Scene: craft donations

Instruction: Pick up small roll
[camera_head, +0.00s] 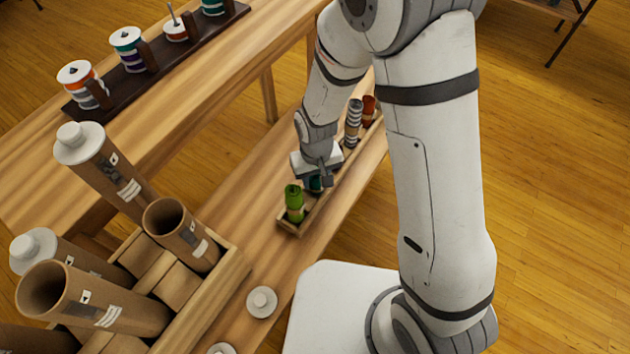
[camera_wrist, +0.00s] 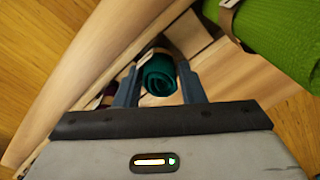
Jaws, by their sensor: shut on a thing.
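A small teal roll (camera_wrist: 160,74) sits between the two fingers of my gripper (camera_wrist: 158,84) in the wrist view, and the fingers are shut on it. In the head view my gripper (camera_head: 318,180) reaches down over a long narrow wooden tray (camera_head: 291,226), and a bit of the teal roll (camera_head: 314,184) shows beneath it. A green roll (camera_head: 294,203) with a paper band stands in the near end of the tray; it also shows large at the upper right in the wrist view (camera_wrist: 275,35). I cannot tell whether the teal roll touches the tray floor.
A grey striped roll (camera_head: 352,124) and a rust roll (camera_head: 369,108) stand farther along the tray. A crate (camera_head: 222,283) of cardboard tubes (camera_head: 178,232) is at lower left. Spools (camera_head: 82,85) stand on a dark rack (camera_head: 150,78). Bench space between crate and tray is clear.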

